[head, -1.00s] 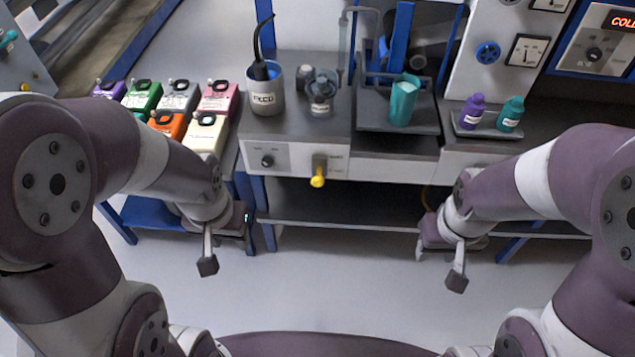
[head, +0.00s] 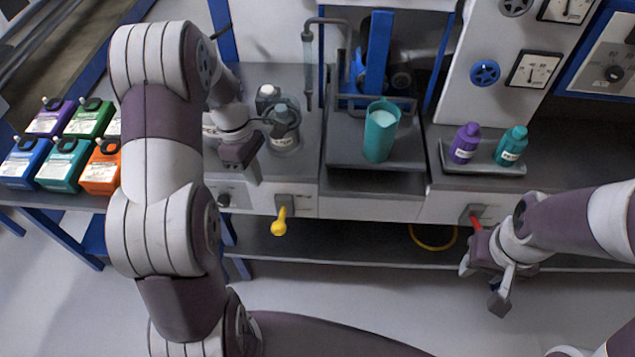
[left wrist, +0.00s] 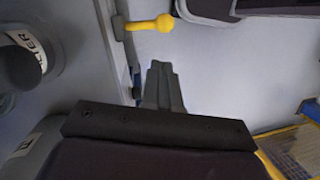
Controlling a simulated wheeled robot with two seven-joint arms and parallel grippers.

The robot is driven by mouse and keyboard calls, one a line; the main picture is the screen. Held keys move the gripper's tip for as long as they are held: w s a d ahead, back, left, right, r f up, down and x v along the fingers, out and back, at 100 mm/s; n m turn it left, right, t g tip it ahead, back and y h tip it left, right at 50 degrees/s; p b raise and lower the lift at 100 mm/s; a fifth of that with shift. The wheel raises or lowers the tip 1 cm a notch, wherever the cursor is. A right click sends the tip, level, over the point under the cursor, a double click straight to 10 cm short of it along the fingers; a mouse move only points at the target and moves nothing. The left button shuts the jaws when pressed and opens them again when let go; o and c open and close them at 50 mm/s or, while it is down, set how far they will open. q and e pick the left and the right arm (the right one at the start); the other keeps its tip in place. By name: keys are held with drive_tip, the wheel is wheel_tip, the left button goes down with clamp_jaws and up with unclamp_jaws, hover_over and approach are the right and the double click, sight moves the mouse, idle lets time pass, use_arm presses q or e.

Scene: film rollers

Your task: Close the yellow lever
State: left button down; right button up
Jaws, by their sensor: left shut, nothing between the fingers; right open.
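The yellow lever (head: 279,224) is on the front panel of the counter, and its round knob hangs down and slightly left below its grey mount. It also shows in the left wrist view (left wrist: 152,25), sticking out from the panel at the top. My left gripper (head: 256,172) is over the counter's front edge, above and left of the lever and apart from it. In the left wrist view its fingers (left wrist: 160,72) are shut together and empty. My right gripper (head: 486,285) is open and empty, low in front of the counter at the right, below a red lever (head: 475,221).
A beaker assembly (head: 285,125) stands close by my left gripper. A teal cup (head: 380,133) stands on a grey tray, and purple (head: 465,143) and teal bottles (head: 511,146) stand further right. Several coloured boxes (head: 62,163) are at the left. The space before the panel is clear.

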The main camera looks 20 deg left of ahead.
sight(277, 223)
use_arm(q)
drive_tip(key=d+f+n, duration=0.1)
drive_tip(key=f, duration=0.3)
drive_tip(key=s+d+f+n, duration=0.1)
drive_tip(key=f, duration=0.3)
drive_tip(key=s+d+f+n, duration=0.1)
drive_tip(key=d+f, duration=0.1)
drive_tip(key=f, duration=0.2)
drive_tip(key=shift+d, duration=0.1)
use_arm(e)
drive_tip(key=shift+s+d, duration=0.15)
drive_tip(key=shift+s, duration=0.05)
use_arm(q)
drive_tip(key=shift+w+f, duration=0.1)
idle(0.3)
